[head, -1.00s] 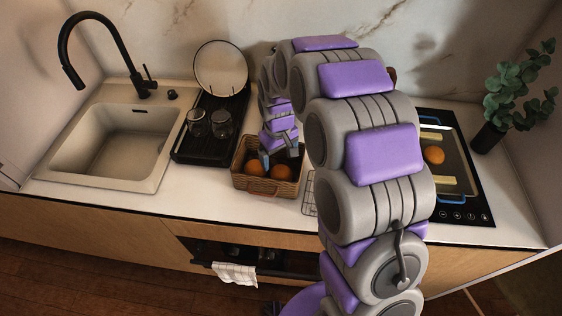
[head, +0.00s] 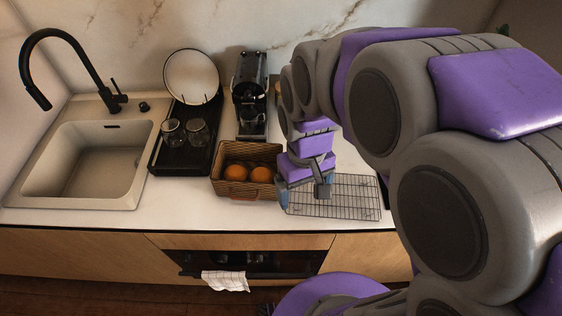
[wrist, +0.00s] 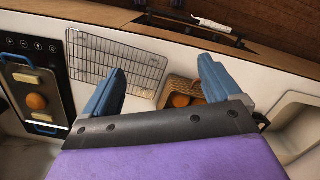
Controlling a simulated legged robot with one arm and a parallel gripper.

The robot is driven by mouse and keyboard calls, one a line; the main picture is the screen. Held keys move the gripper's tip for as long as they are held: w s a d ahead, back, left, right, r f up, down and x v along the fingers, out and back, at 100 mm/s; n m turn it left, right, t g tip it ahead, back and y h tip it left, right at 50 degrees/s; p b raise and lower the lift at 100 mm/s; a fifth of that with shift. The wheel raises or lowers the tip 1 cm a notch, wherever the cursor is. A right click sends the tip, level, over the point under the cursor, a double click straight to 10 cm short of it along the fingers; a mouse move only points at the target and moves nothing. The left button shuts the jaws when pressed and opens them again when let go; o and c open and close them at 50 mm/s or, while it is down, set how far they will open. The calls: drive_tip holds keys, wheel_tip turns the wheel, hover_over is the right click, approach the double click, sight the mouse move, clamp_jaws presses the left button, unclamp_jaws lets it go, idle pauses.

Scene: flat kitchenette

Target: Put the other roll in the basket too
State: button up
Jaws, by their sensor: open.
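Two round orange-brown rolls sit side by side in the brown wicker basket (head: 231,190): a left roll (head: 236,172) and a right roll (head: 261,174). The basket also shows in the wrist view (wrist: 177,88), partly behind a finger. Another roll (wrist: 36,101) lies on a tray with blue handles (wrist: 20,80) on the black hob, at the left of the wrist view, between two pale yellow blocks. My arm hides this tray in the head view. My gripper (head: 304,194) is open and empty, over the wire rack just right of the basket. Its blue fingers (wrist: 161,66) are spread apart.
The wire rack (head: 345,196) lies flat on the white counter. A coffee machine (head: 250,95) stands behind the basket. A black drainer (head: 165,150) with glasses and a plate stands left, beside the sink (head: 95,165). The front counter strip is clear.

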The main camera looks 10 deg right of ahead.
drive_tip(key=s+d+m, duration=0.2)
drive_tip(key=s, duration=1.1)
drive_tip(key=shift+s+d+r+g, duration=0.2)
drive_tip(key=shift+s+d+g, duration=0.1)
drive_tip(key=shift+s+d, duration=0.05)
idle(0.3)
